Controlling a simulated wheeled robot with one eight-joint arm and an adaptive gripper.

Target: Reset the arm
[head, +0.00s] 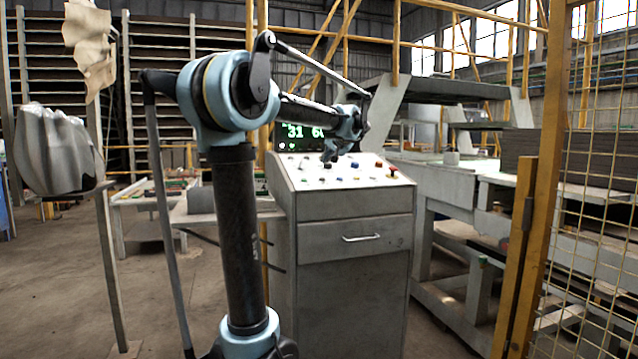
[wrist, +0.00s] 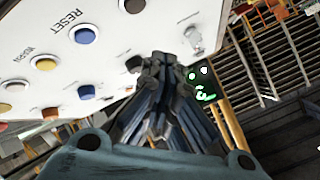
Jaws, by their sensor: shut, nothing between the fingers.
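My arm reaches out over the control console (head: 345,215), a grey cabinet with a sloped button panel and a drawer. My gripper (head: 328,160) is shut and empty, just above the panel's left part near the display. In the wrist view my gripper (wrist: 165,60) shows with its fingers together, beside the white panel (wrist: 115,48). The panel carries blue, yellow, brown and other coloured buttons, with lettering that reads "RESET" near the blue button (wrist: 86,36). I cannot tell whether the fingertips touch the panel.
A green-digit display (head: 303,134) stands behind the panel, partly hidden by my arm. A yellow mesh fence (head: 590,220) stands at right, in front of grey machinery (head: 440,200). A metal sculpted piece (head: 55,150) on a stand is at left. Floor at lower left is clear.

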